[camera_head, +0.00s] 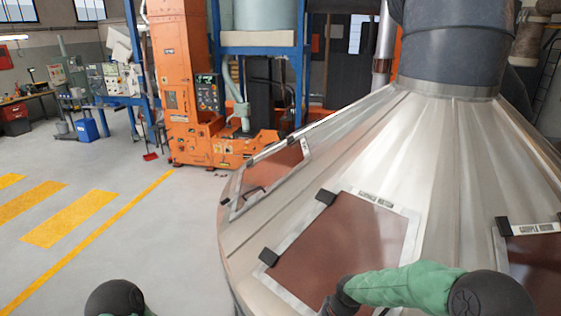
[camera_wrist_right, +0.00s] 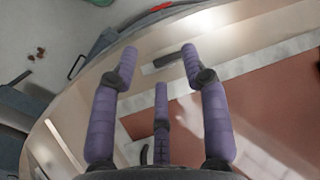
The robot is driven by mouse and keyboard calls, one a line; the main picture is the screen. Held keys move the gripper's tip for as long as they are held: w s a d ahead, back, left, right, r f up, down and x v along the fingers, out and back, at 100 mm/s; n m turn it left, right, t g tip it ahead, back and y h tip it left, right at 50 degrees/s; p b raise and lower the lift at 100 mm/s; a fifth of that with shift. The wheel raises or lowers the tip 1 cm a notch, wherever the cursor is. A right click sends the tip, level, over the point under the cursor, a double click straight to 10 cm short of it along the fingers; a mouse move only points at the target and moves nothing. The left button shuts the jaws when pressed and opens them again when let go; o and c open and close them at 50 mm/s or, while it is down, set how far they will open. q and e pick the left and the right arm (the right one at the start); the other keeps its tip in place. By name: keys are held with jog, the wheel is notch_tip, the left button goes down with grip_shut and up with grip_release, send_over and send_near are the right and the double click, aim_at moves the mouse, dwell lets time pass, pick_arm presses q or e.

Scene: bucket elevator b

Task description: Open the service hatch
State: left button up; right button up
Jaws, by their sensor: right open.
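The service hatch (camera_head: 335,245) is a brown panel in a pale metal frame on the sloping side of a large metal cone. Black blocks sit at its left corners, and a label runs along its top edge. My green-sleeved right arm crosses its lower right part; the fingers are not clear there. In the right wrist view my right gripper (camera_wrist_right: 160,65) has its three purple fingers spread and empty over a brown panel (camera_wrist_right: 260,130) and its pale frame. A black block (camera_wrist_right: 174,58) shows between the fingertips. A small dark curved part near the palm is mostly hidden. My left gripper is out of view.
Similar hatches lie on the cone (camera_head: 455,150) to the left (camera_head: 275,175) and right (camera_head: 538,265). A dark duct (camera_head: 455,45) rises from its top. An orange machine (camera_head: 180,70) stands behind. The grey floor at left, with yellow markings, is clear.

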jog(key=s+f+n+y, duration=0.1)
jog(key=s+f+n, duration=0.1)
jog(key=s+f, duration=1.95)
notch_tip(320, 180, down, 33)
jog(key=w+a+n+b, duration=0.1)
jog(key=b, duration=3.3)
jog(key=shift+a+r+b, duration=0.2)
jog(key=shift+a+b, duration=0.05)
jog(key=shift+b, duration=0.05)
